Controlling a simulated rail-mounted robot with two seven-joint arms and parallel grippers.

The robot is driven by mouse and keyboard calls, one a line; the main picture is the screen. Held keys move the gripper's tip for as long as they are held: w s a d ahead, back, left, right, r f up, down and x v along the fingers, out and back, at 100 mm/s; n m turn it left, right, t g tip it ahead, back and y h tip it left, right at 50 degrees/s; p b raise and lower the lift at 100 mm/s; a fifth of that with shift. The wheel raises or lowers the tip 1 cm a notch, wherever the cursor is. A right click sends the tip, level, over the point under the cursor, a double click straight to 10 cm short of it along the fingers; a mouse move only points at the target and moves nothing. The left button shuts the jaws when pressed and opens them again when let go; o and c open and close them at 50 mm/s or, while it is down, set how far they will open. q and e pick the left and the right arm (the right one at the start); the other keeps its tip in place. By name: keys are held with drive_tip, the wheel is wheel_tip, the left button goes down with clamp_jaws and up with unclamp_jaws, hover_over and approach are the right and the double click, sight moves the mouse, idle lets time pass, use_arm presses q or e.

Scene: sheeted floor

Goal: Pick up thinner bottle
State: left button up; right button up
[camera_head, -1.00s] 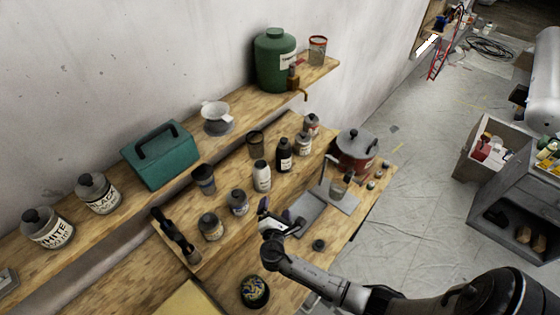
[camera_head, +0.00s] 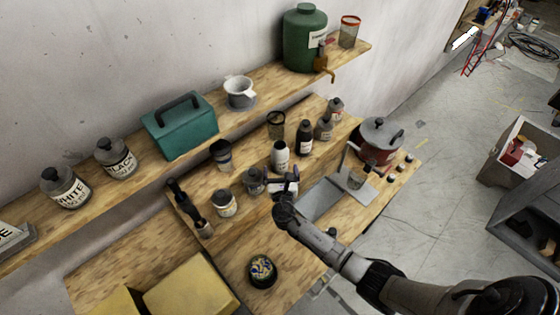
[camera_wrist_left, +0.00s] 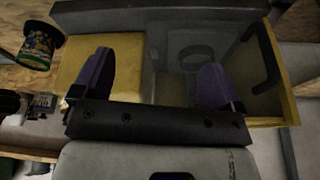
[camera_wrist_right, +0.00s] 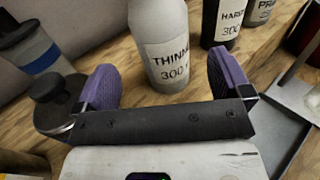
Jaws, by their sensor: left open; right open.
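My right gripper (camera_head: 286,186) is open, just in front of the bottle. Its purple fingers (camera_wrist_right: 170,88) are spread, with the bottle ahead between them and no contact visible. My left gripper (camera_wrist_left: 155,80) is open and empty above a yellow box; it is not seen in the head view.
A dark-capped jar (camera_wrist_right: 62,105) stands close by my right gripper's left finger. A dark hardener bottle (camera_head: 304,138) is right of the thinner. A grey tray (camera_head: 322,200) lies to the right. A yellow box (camera_wrist_left: 90,62) is under my left gripper.

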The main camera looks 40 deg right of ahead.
sight(281, 164)
drive_tip(key=shift+x, duration=0.85)
drive_tip(key=b+x, duration=0.1)
drive_tip(key=x, duration=0.1)
drive_tip(key=b+x, duration=0.1)
drive_tip(key=shift+w+d+f+b, duration=0.2)
drive_tip(key=shift+w+d+b, duration=0.1)
drive_tip(key=shift+w+d+r, duration=0.1)
drive_tip(key=shift+w+d, duration=0.25)
drive_tip(key=shift+w, duration=0.2)
drive_tip(key=shift+c, duration=0.4)
drive_tip(key=c, duration=1.2)
drive_tip(key=shift+r, duration=0.1)
